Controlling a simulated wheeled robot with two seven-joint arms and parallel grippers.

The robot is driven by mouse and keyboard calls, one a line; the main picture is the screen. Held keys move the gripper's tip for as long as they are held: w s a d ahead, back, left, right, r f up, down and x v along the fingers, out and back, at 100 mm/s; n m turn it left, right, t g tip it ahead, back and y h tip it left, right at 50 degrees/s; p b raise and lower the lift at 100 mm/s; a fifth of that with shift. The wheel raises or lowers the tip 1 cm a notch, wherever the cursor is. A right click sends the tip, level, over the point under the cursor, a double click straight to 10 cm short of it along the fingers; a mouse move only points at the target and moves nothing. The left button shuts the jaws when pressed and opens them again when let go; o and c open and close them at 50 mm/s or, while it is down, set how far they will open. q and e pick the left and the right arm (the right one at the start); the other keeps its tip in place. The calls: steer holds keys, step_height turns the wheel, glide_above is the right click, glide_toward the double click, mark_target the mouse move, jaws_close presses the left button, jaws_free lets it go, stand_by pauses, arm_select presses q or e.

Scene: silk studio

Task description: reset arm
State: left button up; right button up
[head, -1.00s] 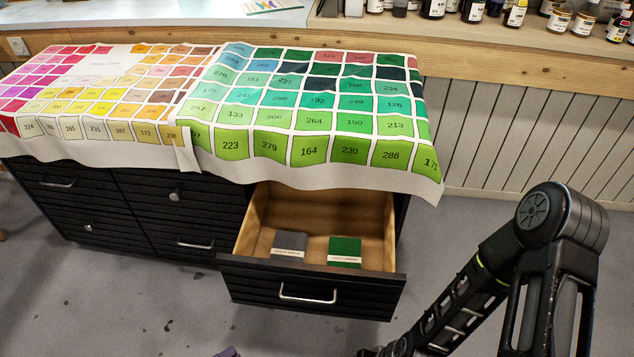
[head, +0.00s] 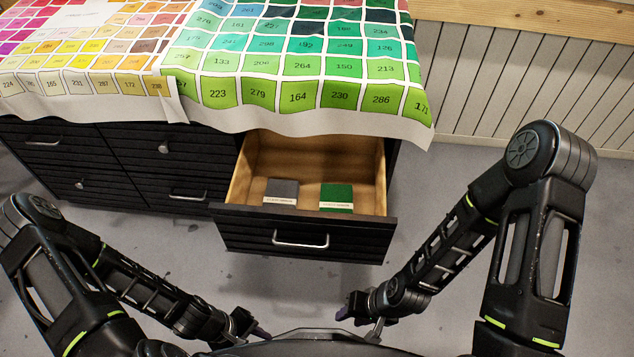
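My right arm comes in from the right and bends inward. Its gripper (head: 360,318) is low in the picture, in front of the open drawer and apart from it. My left arm comes in from the left. Its gripper (head: 250,328) is near the bottom edge, partly cut off by my own body. Both grippers are small and seen from above, so their finger gaps are not clear. I see nothing held in either one.
The open drawer (head: 300,238) of the black cabinet (head: 70,175) juts toward me. It holds a grey swatch (head: 281,189) and a green swatch (head: 337,195). Colour chart cloths (head: 300,122) drape over the top. Grey floor is clear at the right.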

arm_select(q)
steer(key=w+d+r+m+y, duration=0.1)
steer(key=w+d+r+m, duration=0.45)
steer(key=d+m, duration=0.2)
step_height(320, 180, up, 18)
steer(key=p, duration=1.7)
steer(key=shift+d+t, duration=0.4)
steer(key=shift+d, duration=0.05)
steer(key=shift+f, duration=0.1)
